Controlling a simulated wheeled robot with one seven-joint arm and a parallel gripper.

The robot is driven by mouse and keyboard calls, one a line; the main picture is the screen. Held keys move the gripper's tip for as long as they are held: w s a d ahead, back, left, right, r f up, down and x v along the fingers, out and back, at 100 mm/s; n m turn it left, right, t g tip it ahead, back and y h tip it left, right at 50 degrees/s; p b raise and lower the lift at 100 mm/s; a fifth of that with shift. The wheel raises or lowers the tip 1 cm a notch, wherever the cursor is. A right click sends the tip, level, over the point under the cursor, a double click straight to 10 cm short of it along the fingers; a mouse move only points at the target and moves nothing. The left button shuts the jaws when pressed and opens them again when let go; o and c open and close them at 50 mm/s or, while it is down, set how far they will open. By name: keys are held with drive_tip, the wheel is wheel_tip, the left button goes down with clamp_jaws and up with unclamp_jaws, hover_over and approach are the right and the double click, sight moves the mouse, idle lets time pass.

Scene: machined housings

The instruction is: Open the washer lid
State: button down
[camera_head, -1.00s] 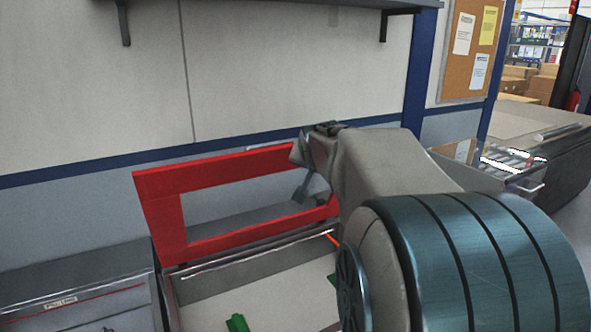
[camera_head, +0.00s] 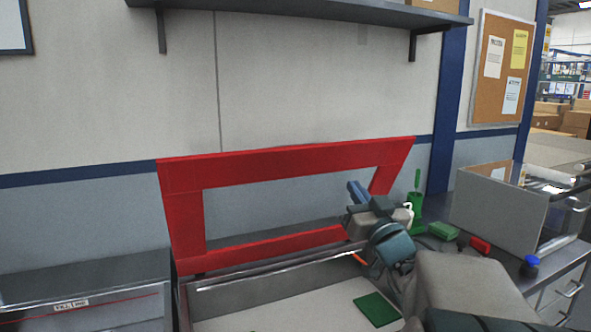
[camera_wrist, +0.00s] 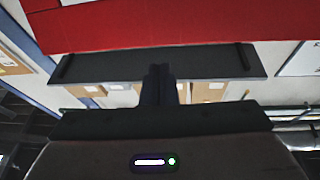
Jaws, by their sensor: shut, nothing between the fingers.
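The washer lid (camera_head: 290,162), a red frame with a large window, stands raised along the back of the open washer (camera_head: 240,285), leaning back toward the wall. My gripper (camera_head: 355,190) is in front of the lid's window near its right side. The fingers are shut and hold nothing. In the wrist view my gripper (camera_wrist: 160,72) points toward the wall shelf, and the red lid (camera_wrist: 180,25) fills the top of the picture. I cannot tell whether the gripper touches the lid. My arm hides the washer's right side.
A green block (camera_head: 378,308) lies inside the washer. To the right, a green holder (camera_head: 415,205), a red item (camera_head: 480,245) and a blue-capped bottle (camera_head: 530,265) stand on the bench beside a grey panel (camera_head: 500,208). A shelf (camera_head: 300,8) hangs above.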

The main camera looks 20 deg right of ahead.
sight(318, 148)
drive_tip(key=w+r+p, duration=0.1)
drive_tip(key=w, duration=0.2)
drive_tip(key=w+a+r+n+y+p, duration=0.1)
drive_tip(key=w+r, duration=0.1)
drive_tip(key=w, duration=0.2)
drive_tip(key=w+a+r+t+y+p, duration=0.1)
drive_tip(key=w+r, duration=0.1)
drive_tip(key=w, duration=0.1)
drive_tip(key=shift+w+a+n, duration=0.15)
drive_tip(key=shift+w+n, duration=0.15)
drive_tip(key=shift+n, duration=0.1)
